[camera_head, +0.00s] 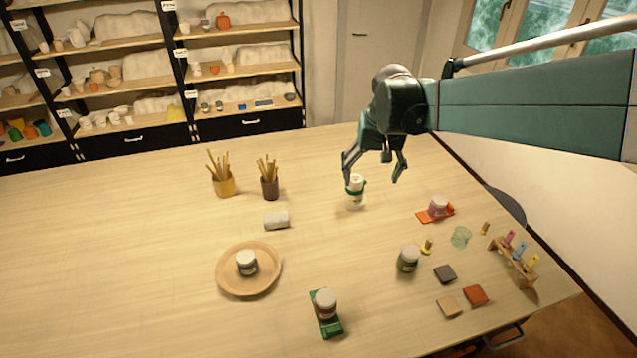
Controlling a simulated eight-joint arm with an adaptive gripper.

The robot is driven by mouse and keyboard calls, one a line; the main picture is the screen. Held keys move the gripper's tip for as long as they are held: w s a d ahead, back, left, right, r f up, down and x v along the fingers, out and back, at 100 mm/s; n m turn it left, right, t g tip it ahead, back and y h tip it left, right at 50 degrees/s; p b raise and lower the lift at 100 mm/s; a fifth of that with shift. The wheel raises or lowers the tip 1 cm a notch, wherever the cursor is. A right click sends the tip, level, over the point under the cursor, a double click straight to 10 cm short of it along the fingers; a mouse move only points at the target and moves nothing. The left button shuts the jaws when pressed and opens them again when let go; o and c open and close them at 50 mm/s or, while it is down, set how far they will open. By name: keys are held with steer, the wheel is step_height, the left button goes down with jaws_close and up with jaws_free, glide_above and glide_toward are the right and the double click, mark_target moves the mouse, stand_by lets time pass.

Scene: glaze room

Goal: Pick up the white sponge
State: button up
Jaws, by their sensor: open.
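A small whitish block, which looks like the white sponge (276,221), lies on the wooden table (120,250) left of the middle. It stands apart from other things, below the two brush pots and above the round wooden dish. My gripper (373,180) is open and points down, with its fingers spread. It is to the right of the sponge and farther back. A white bottle with green on it (355,192) stands by its left finger; I cannot tell whether they touch. Nothing is held.
Brush pots in yellow (224,186) and brown (269,189) stand behind the sponge. A jar (246,263) sits in the wooden dish (232,287). Other jars, square tiles (475,295) and a small rack (515,264) are at the right. The table's left side is clear.

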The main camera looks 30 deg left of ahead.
steer(key=a+f+n+g, duration=0.1)
steer(key=a+f, duration=0.3)
steer(key=a, duration=0.4)
steer(key=a+f, duration=0.5)
steer(key=a, duration=0.3)
steer(key=n+g+h, duration=0.1)
steer(key=n, duration=0.1)
glide_above(276, 217)
steer(key=f, duration=1)
steer(key=shift+w+d+f, duration=0.2)
steer(key=shift+d, duration=0.2)
steer(key=shift+s+a+f, duration=0.3)
steer(key=shift+a+f, duration=0.05)
steer(key=shift+a, duration=0.05)
steer(key=shift+f, duration=1.3)
steer(key=shift+f, duration=0.15)
steer(key=shift+f, duration=2.45)
